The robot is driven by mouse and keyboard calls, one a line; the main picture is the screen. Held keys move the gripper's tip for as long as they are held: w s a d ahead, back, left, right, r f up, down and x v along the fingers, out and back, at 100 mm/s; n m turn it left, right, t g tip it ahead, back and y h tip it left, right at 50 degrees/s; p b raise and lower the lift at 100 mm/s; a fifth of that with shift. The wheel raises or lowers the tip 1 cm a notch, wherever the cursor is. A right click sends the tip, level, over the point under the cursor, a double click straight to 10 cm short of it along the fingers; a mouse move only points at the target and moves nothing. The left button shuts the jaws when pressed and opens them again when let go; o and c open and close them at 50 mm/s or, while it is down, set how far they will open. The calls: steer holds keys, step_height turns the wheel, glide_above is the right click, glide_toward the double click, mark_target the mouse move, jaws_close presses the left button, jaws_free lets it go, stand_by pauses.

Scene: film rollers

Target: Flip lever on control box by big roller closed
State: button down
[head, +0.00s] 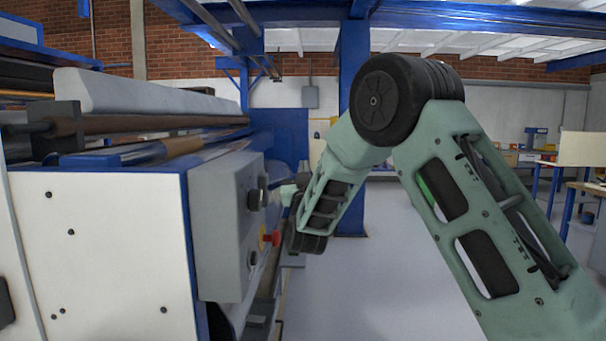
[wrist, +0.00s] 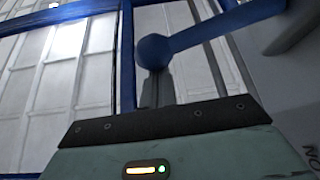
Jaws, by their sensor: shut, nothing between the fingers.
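The grey control box (head: 222,225) is fixed to the side of the roller machine, left of centre in the head view. A blue lever with a round end (wrist: 215,35) fills the upper middle of the wrist view. A small blue part by the box in the head view (head: 282,181) looks like the same lever. My gripper (wrist: 158,90) is shut and empty, its dark fingers right by the lever's round end. I cannot tell whether they touch. In the head view my wrist partly hides the gripper and lever beside the box face.
The box face also carries dark knobs (head: 254,199) and a red button (head: 272,239) close to my wrist. The big roller (head: 150,122) runs above and behind the box. A blue column (head: 353,190) stands beyond my arm.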

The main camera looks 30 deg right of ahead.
step_height(320, 180, down, 10)
steer(key=m+g+h+b, duration=0.6)
steer(key=m+b, duration=0.7)
steer(key=b, duration=0.6)
steer(key=shift+s+d+f, duration=0.15)
steer(key=shift+s+d, duration=0.1)
steer(key=shift+d, duration=0.2)
steer(key=shift+f, duration=0.1)
